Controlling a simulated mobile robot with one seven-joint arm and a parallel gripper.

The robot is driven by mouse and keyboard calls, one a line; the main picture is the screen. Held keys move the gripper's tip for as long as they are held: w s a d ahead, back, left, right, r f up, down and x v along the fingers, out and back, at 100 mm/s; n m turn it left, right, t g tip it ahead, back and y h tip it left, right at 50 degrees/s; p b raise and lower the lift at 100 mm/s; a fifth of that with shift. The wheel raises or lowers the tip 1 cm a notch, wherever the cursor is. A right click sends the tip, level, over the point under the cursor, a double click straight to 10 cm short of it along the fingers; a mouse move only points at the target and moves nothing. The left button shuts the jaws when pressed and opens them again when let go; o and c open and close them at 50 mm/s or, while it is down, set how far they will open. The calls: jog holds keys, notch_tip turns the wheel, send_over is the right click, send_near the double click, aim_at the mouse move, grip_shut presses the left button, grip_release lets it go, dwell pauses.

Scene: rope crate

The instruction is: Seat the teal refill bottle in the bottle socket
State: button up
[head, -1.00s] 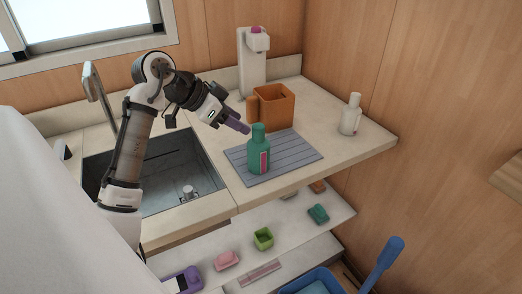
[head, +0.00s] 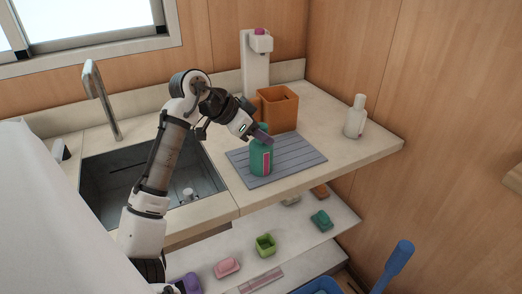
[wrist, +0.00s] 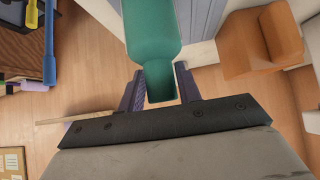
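The teal refill bottle (head: 261,158) stands upright on a grey ribbed mat (head: 300,155) on the counter, with a pink label on its side. My gripper (head: 264,139) is at the bottle's neck, reaching in from the upper left. In the wrist view, its two purple fingers (wrist: 160,88) are spread on either side of the teal neck (wrist: 160,78). A slight gap seems to show beside the neck, so the fingers look open around it. I cannot pick out the bottle socket for certain.
An orange box (head: 278,108) stands close behind the bottle. A white dispenser stand (head: 256,70) is at the back. A white bottle (head: 355,118) stands at the right. The sink (head: 110,180) is left of the mat. Small items lie on the shelf below. The counter's right front is clear.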

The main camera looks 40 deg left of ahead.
grip_shut()
jog(key=shift+r, duration=0.2)
jog(key=shift+r+p, duration=2.8)
jog(key=shift+r, duration=0.5)
